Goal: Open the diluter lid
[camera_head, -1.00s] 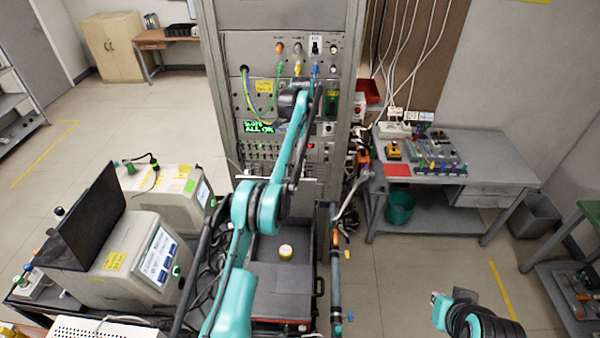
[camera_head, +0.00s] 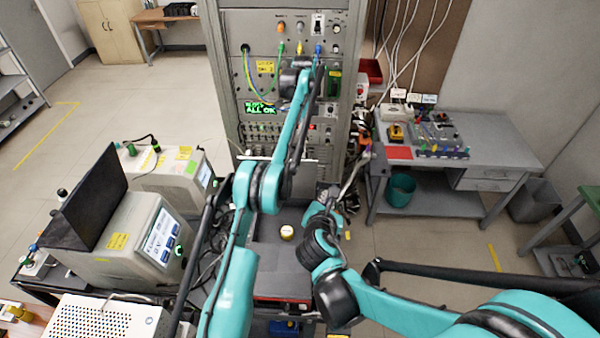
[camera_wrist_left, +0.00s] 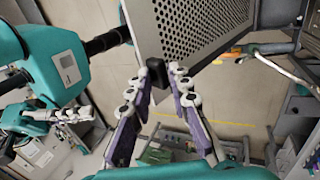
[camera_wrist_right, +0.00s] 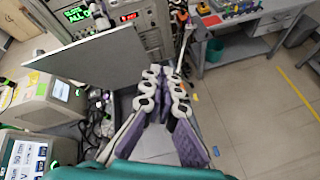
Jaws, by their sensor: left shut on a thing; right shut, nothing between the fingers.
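The diluter lid appears to be the grey panel raised on edge. Its plain face (camera_wrist_right: 95,62) shows in the right wrist view. The left wrist view shows a perforated face (camera_wrist_left: 200,25) with a black handle (camera_wrist_left: 157,74) at its corner. My left gripper (camera_wrist_left: 162,78) is shut on that handle. In the head view the panel is a thin pale edge (camera_head: 285,160), and my left arm hides the left gripper. My right gripper (camera_head: 328,200) is shut and empty, to the right of and apart from the panel; it also shows in the right wrist view (camera_wrist_right: 164,75).
The instrument rack (camera_head: 335,150) stands behind. A laptop (camera_head: 90,200) and a grey instrument (camera_head: 135,245) are at left. A bench (camera_head: 480,165) stands at right, with clear floor before it.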

